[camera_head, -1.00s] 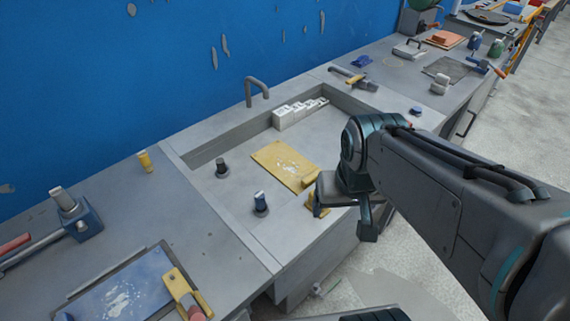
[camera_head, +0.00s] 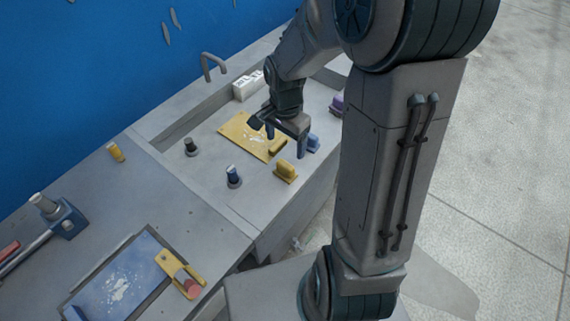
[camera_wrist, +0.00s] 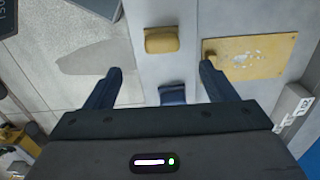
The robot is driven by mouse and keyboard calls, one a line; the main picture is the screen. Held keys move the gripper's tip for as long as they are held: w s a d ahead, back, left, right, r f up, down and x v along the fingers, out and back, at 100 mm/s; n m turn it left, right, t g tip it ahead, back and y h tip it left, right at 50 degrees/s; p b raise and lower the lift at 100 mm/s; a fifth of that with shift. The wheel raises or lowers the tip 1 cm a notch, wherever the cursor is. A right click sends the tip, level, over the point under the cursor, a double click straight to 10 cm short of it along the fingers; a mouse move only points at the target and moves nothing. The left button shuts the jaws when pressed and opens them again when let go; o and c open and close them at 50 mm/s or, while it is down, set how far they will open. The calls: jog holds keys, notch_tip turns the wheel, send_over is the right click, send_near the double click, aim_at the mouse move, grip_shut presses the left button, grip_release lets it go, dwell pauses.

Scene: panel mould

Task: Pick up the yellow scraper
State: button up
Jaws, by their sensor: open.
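The yellow scraper (camera_head: 285,173) looks like a small yellow block standing near the front edge of the sunken grey worktop. It also shows in the wrist view (camera_wrist: 162,40), beyond the gap between my fingertips. My gripper (camera_head: 286,138) is open and empty, pointing down above the worktop, behind the scraper in the head view. In the wrist view my gripper (camera_wrist: 160,68) has its fingers wide apart, with nothing between them touching either one. A flat yellow board (camera_head: 240,133) with white smears lies behind it, with a smaller yellow piece (camera_head: 278,146) at its front corner.
A blue block (camera_head: 314,142) and a purple block (camera_head: 337,103) stand along the front edge. A dark-topped knob (camera_head: 190,146) and a blue-topped knob (camera_head: 233,176) stand to the left. White blocks (camera_head: 247,86) stand near the back wall. A yellow tool (camera_head: 174,268) lies at lower left.

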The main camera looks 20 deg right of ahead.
aim_at(285, 163)
notch_tip(285, 163, down, 7)
jog(key=shift+r, duration=0.2)
jog(key=shift+w+f+p, duration=0.15)
jog(key=shift+f+p, duration=0.2)
jog(key=shift+f, duration=1.05)
jog(key=shift+w+f+p, duration=0.1)
jog(key=shift+f+p, duration=0.2)
jog(key=shift+f, duration=1.1)
jog(key=c, duration=1.1)
